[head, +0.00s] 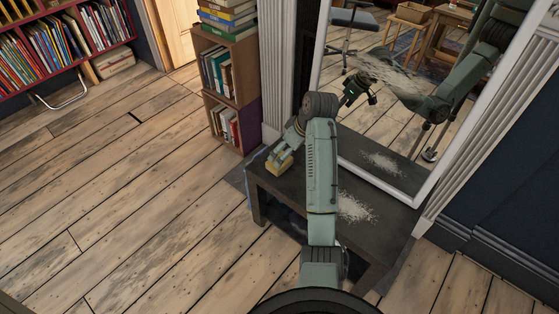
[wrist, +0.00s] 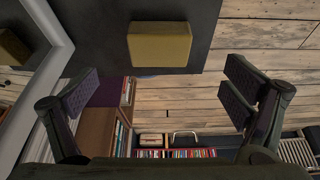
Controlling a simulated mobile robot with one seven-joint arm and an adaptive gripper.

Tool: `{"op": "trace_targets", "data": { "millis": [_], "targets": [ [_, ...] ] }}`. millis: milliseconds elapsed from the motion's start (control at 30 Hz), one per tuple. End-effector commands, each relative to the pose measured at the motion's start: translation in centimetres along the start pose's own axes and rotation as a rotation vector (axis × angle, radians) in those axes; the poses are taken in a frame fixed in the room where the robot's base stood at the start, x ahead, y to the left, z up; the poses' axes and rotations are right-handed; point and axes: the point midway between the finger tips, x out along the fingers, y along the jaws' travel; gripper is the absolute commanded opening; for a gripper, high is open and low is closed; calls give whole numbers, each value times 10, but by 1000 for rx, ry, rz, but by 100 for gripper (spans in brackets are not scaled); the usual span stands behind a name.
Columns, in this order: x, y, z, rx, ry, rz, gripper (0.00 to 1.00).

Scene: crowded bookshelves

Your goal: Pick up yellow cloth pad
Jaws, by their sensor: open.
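The yellow cloth pad (head: 279,163) is a small block-shaped pad on the left end of a dark low table (head: 283,198). In the wrist view the yellow pad (wrist: 160,44) lies on the dark tabletop (wrist: 100,25), close to its edge. My gripper (wrist: 160,92) is open, with its two fingers wide apart. The pad shows beyond and between the fingertips, and nothing is held. In the head view my gripper (head: 286,148) is just above the pad and partly hides it.
A large white-framed mirror (head: 375,155) stands behind the table and reflects my arm. White crumbs (head: 355,208) lie on the tabletop. A wooden bookcase (head: 230,90) stands beyond the table's left end. The wooden floor (head: 110,200) at left is clear.

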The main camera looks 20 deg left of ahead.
Motion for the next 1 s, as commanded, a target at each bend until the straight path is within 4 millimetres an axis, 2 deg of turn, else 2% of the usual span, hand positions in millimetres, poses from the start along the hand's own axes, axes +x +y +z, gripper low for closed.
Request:
{"op": "trace_targets", "data": {
  "millis": [100, 367, 633, 767, 967, 1000],
  "targets": [
    [21, -1, 0, 1, -1, -2, 94],
    [43, -1, -2, 0, 0, 1, 94],
    [81, 0, -5, 0, 1, 1, 94],
    [88, 0, -5, 0, 2, 3, 94],
    [88, 0, -5, 0, 2, 4, 94],
    [88, 0, -5, 0, 2, 4, 92]
  ]
}}
